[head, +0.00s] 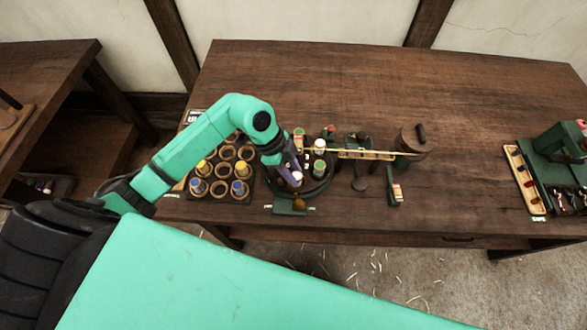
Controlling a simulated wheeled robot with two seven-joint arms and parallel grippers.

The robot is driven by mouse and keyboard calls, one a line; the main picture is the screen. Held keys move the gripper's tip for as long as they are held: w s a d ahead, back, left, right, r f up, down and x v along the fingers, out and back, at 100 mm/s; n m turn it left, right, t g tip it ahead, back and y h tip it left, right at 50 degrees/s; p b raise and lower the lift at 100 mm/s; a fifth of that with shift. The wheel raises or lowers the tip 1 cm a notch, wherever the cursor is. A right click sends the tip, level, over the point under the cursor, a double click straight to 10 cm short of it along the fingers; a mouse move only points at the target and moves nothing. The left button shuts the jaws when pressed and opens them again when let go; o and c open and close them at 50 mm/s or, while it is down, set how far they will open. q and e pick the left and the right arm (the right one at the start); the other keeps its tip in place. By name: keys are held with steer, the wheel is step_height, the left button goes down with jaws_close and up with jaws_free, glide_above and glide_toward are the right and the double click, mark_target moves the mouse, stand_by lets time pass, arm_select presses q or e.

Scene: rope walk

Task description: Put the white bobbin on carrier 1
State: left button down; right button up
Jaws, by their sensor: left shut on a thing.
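My left gripper (291,170) reaches down over the near left part of a dark round carrier plate (322,187). It is shut on a small pale piece that looks like the white bobbin (297,177), mostly hidden by the fingers. I cannot tell whether the bobbin touches a carrier. Another white-topped piece (320,144) stands upright on the plate to the right, with green below it. I cannot make out the carrier numbers. My right gripper is not in view.
A rack of round cups (219,188) with yellow and blue bobbins stands left of the plate. A wooden bar (365,154) runs right to a brown drum (412,140). A green machine and tray (524,180) sit at the far right. The back of the table (400,85) is clear.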

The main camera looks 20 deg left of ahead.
arm_select(q)
steer(key=c, duration=0.8)
jaws_free()
steer(key=shift+r, duration=0.1)
steer(key=shift+w+a+r, duration=0.1)
steer(key=shift+a+r, duration=0.1)
steer(key=shift+r, duration=0.15)
steer(key=b+v, duration=0.3)
steer(key=v, duration=0.8)
